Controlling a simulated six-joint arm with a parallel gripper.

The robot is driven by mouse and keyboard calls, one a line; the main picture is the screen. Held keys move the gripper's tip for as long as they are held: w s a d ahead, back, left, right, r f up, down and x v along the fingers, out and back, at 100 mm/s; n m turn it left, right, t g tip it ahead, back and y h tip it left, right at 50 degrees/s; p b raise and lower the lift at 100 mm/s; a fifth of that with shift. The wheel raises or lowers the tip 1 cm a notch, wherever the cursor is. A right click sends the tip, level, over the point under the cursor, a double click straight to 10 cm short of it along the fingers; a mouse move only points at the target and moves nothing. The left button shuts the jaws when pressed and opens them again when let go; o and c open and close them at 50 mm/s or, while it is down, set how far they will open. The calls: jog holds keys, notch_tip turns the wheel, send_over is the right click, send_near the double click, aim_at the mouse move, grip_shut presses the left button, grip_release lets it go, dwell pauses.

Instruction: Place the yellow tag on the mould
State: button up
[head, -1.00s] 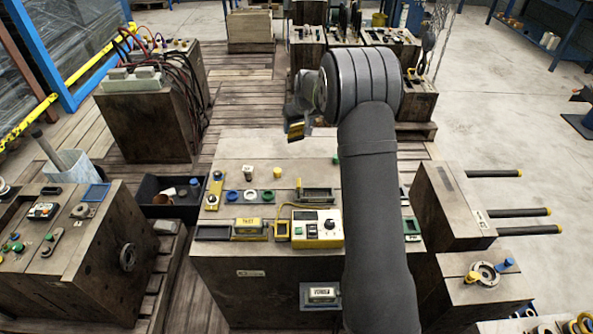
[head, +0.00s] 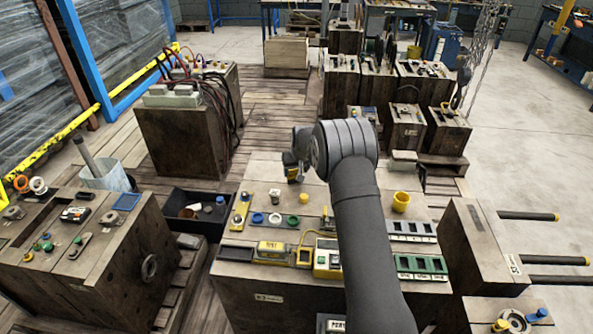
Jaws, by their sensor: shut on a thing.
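The wooden-looking mould block (head: 345,200) stands in the middle of the head view, with many small parts on its top. My gripper (head: 293,170) is above the far left part of that top, seen from the side and small. It is shut on a small dark and yellow piece, which looks like the yellow tag (head: 293,174). The piece hangs below the jaws and seems clear of the surface, but the gap is hard to judge. My arm hides part of the mould's middle and front.
On the top stand a yellow cup (head: 401,202), coloured rings (head: 275,219), a yellow labelled box (head: 270,248) and a yellow meter (head: 327,262). Green-framed trays (head: 421,265) lie at right. Other blocks stand around. Bare top shows around the cup.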

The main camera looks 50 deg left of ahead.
jog(key=shift+f, duration=0.2)
jog(key=o, duration=1)
jog(key=shift+c, duration=0.2)
jog(key=shift+d+r, duration=0.1)
jog(key=shift+r, duration=0.35)
jog(key=v, duration=1.1)
jog(key=shift+d, duration=0.2)
jog(key=shift+s, duration=0.1)
